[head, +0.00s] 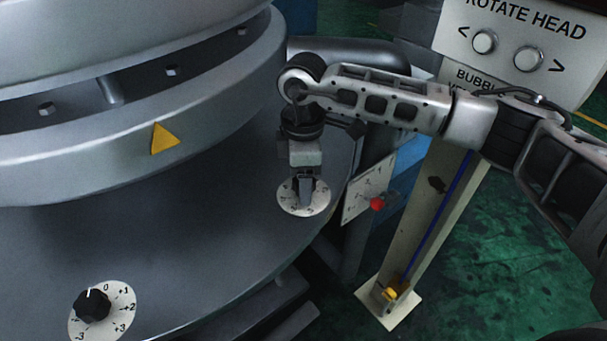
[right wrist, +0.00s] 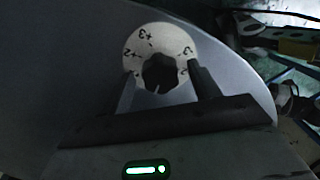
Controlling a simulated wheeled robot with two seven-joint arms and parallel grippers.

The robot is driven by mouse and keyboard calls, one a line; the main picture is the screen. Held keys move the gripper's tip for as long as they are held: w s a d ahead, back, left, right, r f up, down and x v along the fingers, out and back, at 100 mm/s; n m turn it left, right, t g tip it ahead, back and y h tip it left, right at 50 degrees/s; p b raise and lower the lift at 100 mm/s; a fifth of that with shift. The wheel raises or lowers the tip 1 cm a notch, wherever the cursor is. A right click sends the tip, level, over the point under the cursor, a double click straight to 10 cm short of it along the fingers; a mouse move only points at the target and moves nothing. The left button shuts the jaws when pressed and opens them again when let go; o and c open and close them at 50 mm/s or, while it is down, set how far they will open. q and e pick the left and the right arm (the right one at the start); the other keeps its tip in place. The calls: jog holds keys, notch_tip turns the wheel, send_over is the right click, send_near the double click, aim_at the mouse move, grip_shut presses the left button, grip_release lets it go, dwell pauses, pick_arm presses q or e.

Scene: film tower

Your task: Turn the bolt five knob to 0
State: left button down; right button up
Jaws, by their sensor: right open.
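My right gripper (head: 306,190) reaches down over a round white dial (head: 287,196) near the edge of the large grey metal surface. In the right wrist view the dial (right wrist: 168,36) carries several printed marks, including +2 and +3. A black knob (right wrist: 160,72) stands at its middle. The open fingers of my right gripper stand on either side of the knob, and I cannot tell whether they touch it. A short white pointer line on the knob faces my gripper's palm; the mark there is hidden. No bolt number is legible. My left gripper is not in view.
A second black knob (head: 92,305) on a white dial sits at lower left, its pointer near 0. A curved metal ring with a yellow triangle (head: 164,139) rises above the surface. A "ROTATE HEAD" button panel (head: 509,30) stands at upper right, above a post.

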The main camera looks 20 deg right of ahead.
pick_arm(q)
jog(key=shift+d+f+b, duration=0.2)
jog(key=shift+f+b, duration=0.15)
jog(key=shift+b, duration=0.7)
pick_arm(e)
notch_tip(320, 180, up, 16)
jog(key=shift+w, duration=0.2)
jog(key=shift+d, duration=0.1)
